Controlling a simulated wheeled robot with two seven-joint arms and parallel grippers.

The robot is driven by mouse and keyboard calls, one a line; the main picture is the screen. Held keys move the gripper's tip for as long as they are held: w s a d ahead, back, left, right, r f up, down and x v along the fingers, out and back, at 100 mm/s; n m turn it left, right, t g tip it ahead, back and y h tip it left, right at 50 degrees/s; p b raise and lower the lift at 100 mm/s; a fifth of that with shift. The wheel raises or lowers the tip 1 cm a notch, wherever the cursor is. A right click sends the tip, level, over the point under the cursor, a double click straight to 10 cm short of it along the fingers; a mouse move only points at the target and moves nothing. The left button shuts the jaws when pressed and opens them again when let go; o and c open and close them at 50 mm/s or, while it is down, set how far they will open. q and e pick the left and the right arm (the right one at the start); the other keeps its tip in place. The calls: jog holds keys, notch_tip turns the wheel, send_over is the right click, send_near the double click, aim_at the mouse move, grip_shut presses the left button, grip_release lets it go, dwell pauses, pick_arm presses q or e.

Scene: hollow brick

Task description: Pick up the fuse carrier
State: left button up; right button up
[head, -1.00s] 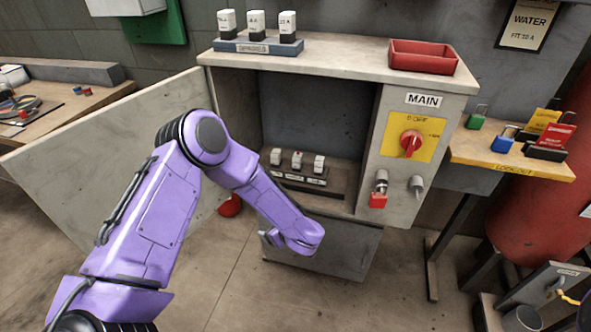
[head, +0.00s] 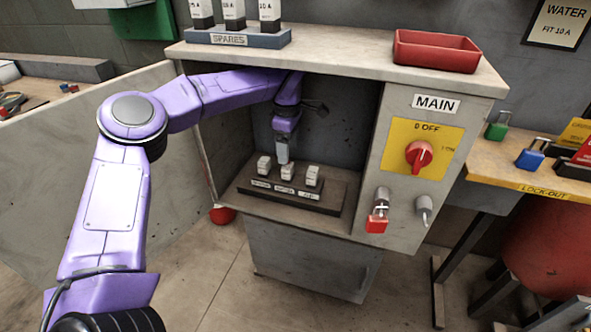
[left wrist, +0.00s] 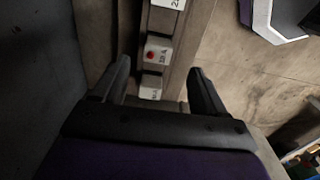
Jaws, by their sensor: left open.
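Three white fuse carriers stand in a row on a dark labelled base (head: 330,199) inside the open cabinet: a left one (head: 264,166), a middle one (head: 288,173) and a right one (head: 313,176). My left gripper (head: 283,158) points down just above the left and middle carriers. In the left wrist view its two fingers (left wrist: 160,68) are apart and empty. A carrier with a red dot (left wrist: 157,51) appears just beyond the fingertips, and another carrier (left wrist: 151,86) lies between the fingers in the picture. Which carrier is meant cannot be told. My right gripper is out of view.
The cabinet's top carries a spares rack (head: 237,38) and a red tray (head: 436,50). The right panel has a red MAIN switch (head: 419,155). The open door (head: 50,165) stands left. A lock-out shelf (head: 535,188) holds padlocks at right.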

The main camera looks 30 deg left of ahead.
aim_at(288, 166)
pick_arm(q)
jog(key=shift+w+f, duration=0.1)
jog(key=shift+w, duration=0.05)
jog(key=f, duration=0.4)
jog(key=f+b, duration=0.1)
jog(key=f, duration=0.2)
jog(key=shift+a, duration=0.25)
jog(key=c, duration=1.1)
